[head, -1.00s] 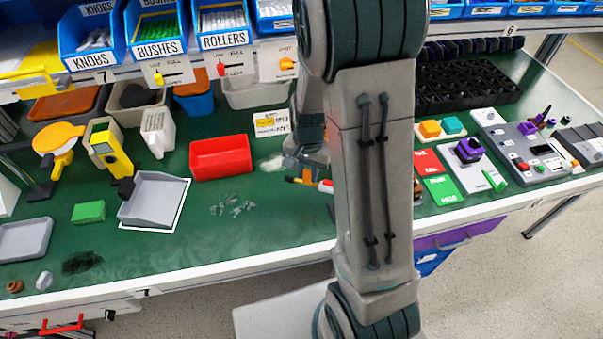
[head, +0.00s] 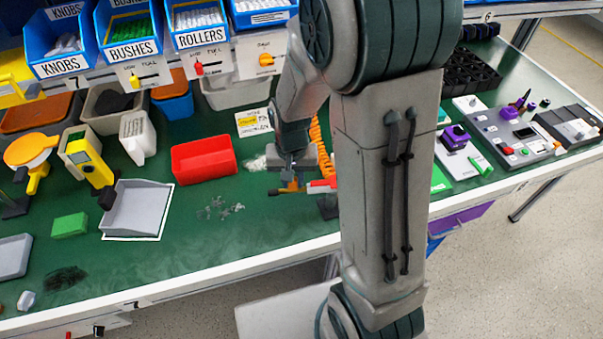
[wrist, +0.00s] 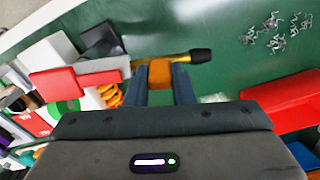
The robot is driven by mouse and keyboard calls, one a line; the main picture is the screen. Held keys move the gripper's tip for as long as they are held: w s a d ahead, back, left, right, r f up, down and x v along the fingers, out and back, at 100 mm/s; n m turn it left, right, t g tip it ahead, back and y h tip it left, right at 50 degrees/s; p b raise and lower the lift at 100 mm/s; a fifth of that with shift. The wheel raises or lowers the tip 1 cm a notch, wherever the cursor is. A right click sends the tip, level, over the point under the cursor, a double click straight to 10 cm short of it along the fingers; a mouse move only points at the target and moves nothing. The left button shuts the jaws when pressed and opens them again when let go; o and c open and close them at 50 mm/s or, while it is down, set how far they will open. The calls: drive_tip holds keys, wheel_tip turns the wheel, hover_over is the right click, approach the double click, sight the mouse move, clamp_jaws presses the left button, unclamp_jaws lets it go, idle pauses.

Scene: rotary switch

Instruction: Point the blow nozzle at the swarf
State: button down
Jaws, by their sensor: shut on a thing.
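The blow nozzle has an orange body, a brass tube and a black tip. In the wrist view my gripper (wrist: 160,84) is shut on the orange body of the blow nozzle (wrist: 160,72), and the black tip points right. The swarf (wrist: 276,32), silver curls on the green bench, lies up and right of the tip, apart from it. In the head view the swarf (head: 220,208) lies left of the blow nozzle (head: 290,187). My gripper (head: 297,168) is over the bench there, partly hidden by my arm.
A red bin (head: 203,158) stands behind the swarf. A grey dustpan-like tray (head: 137,210) and a green block (head: 69,225) are to the left. An orange coiled hose (head: 322,150) shows behind my arm. Bench between nozzle and swarf is clear.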

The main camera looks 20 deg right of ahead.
drive_tip(key=c, duration=1.2)
unclamp_jaws()
drive_tip(key=shift+c, duration=0.2)
wheel_tip(320, 180, up, 14)
drive_tip(key=shift+s, duration=0.1)
drive_tip(key=s+d+r+n+t, duration=0.2)
drive_tip(key=s+d+n+t, duration=0.1)
drive_tip(key=s, duration=0.9)
drive_tip(key=shift+r, duration=0.2)
